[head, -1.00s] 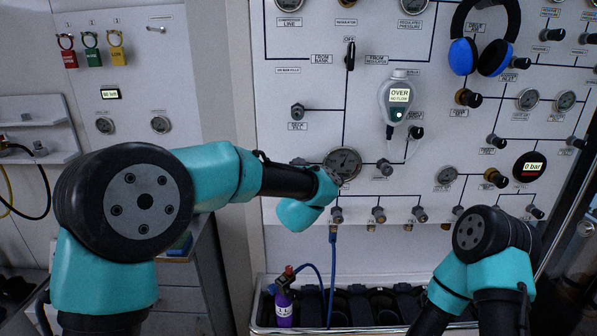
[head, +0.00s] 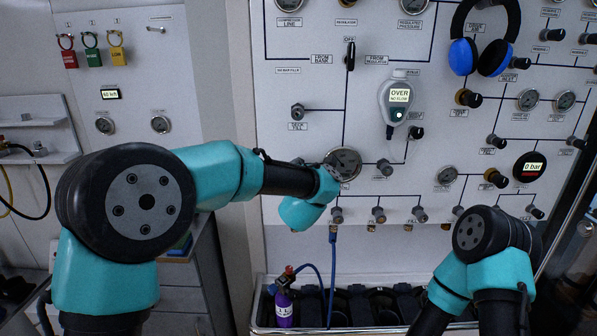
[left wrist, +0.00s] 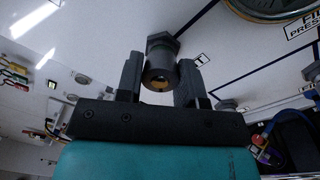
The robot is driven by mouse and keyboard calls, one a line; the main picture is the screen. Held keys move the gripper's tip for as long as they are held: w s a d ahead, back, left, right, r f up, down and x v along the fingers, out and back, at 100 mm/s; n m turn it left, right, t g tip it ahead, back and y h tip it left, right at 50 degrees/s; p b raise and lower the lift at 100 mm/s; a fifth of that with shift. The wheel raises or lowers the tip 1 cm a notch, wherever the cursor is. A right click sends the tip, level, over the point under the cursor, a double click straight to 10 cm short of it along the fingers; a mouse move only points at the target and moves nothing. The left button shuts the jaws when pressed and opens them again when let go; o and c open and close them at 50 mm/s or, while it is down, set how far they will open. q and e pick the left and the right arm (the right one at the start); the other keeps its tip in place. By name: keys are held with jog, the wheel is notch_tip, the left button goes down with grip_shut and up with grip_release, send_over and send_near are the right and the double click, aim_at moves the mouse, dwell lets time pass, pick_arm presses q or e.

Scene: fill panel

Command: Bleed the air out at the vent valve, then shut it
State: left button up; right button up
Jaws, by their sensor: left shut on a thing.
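In the left wrist view, my left gripper (left wrist: 160,76) has one finger on each side of a dark grey valve knob (left wrist: 160,60) on the white panel and is shut on it. A label partly hidden by the knob ends in "T"; this fits the vent valve. In the head view my teal left wrist (head: 305,208) covers the gripper and most of that spot. A round gauge (head: 345,163) sits just right of the wrist. My right arm (head: 480,262) is at the lower right, and its gripper is out of the picture.
A purple cylinder (head: 284,310) with a blue hose (head: 332,265) stands in a trough (head: 262,322) below the panel. A row of small valves (head: 378,213) lies right of my left wrist.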

pick_arm(q)
jog(key=shift+f, duration=0.1)
jog(key=o, duration=0.9)
jog(key=shift+s, duration=0.1)
jog(key=s, duration=1.7)
jog(key=shift+s+d+f, duration=0.1)
jog(key=shift+d+f, duration=0.15)
jog(key=shift+d, duration=0.05)
